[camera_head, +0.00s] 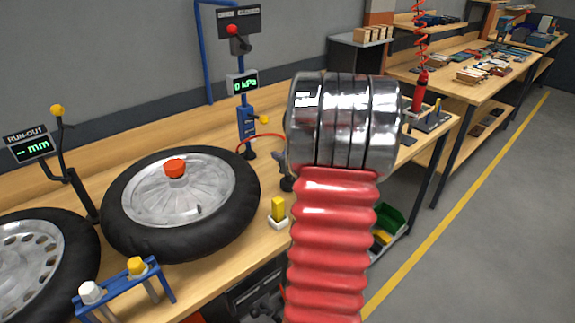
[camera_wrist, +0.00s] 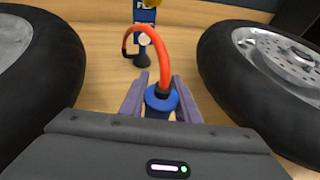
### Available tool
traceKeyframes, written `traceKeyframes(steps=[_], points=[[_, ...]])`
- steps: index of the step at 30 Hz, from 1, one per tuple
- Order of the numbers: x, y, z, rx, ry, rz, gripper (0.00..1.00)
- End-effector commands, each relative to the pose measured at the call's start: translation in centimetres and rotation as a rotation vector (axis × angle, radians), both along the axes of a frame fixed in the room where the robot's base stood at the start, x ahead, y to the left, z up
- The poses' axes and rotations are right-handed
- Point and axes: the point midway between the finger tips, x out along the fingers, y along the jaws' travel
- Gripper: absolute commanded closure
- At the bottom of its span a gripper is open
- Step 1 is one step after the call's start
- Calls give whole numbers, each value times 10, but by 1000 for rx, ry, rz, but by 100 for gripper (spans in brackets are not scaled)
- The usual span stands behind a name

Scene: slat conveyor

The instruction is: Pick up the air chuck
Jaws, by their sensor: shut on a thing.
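The air chuck (camera_wrist: 160,101) is a blue, round-topped piece with an orange-red hose (camera_wrist: 157,45) rising from it, seen in the wrist view. My gripper (camera_wrist: 160,92) has its two purple-grey fingers on either side of the chuck and is shut on it. The hose arches up and back to a blue post (camera_wrist: 145,18) behind. In the head view, the red hose (camera_head: 262,136) runs from the blue post (camera_head: 247,122) towards my arm. There my arm hides most of the gripper and the chuck.
Two tyred wheels (camera_head: 247,190) (camera_head: 80,235) lie on the wooden bench. A yellow block (camera_head: 278,208) in a white holder and a blue rack (camera_head: 122,284) stand near the front edge. A run-out gauge (camera_head: 30,146) stands at left. The floor (camera_head: 490,230) at right is clear.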

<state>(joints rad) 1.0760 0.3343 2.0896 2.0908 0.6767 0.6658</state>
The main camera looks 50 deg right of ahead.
Motion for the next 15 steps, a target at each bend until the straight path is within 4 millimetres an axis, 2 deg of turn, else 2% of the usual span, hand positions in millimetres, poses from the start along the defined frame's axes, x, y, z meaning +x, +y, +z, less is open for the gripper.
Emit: traceKeyframes(steps=[4,15], points=[[0,1,0,0,0,1,97],[1,1,7,-4,-1,3,97]])
